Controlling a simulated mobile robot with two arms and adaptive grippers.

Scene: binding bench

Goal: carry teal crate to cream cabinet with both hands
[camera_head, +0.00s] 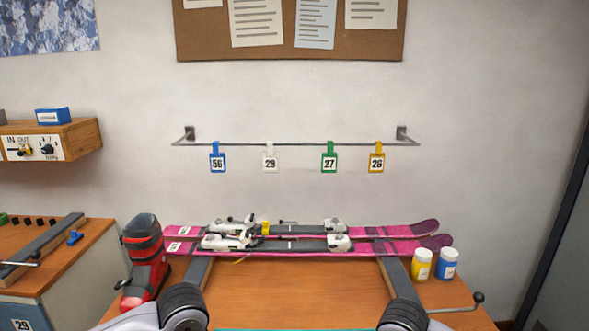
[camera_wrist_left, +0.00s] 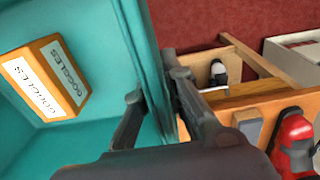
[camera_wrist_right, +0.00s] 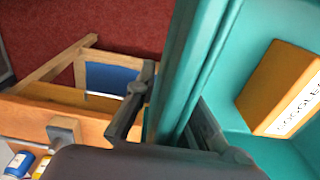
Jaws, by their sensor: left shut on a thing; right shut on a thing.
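The teal crate (camera_wrist_left: 95,25) is held in front of me, with an orange box marked GOGGLES (camera_wrist_left: 45,80) inside it. Only a thin strip of its rim (camera_head: 300,329) shows at the bottom edge of the head view. My left gripper (camera_wrist_left: 156,92) is shut on one crate wall, one finger inside and one outside. My right gripper (camera_wrist_right: 168,98) is shut on the opposite wall (camera_wrist_right: 185,60) in the same way. The grippers themselves are below the head view. I do not see a cream cabinet that I can identify.
A wooden bench (camera_head: 300,290) stands ahead with pink skis (camera_head: 385,247), a red boot (camera_head: 144,258), a yellow jar (camera_head: 421,264) and a blue jar (camera_head: 447,264). A second bench (camera_head: 75,262) is at left. A rail (camera_head: 300,144) with numbered tags hangs on the wall.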

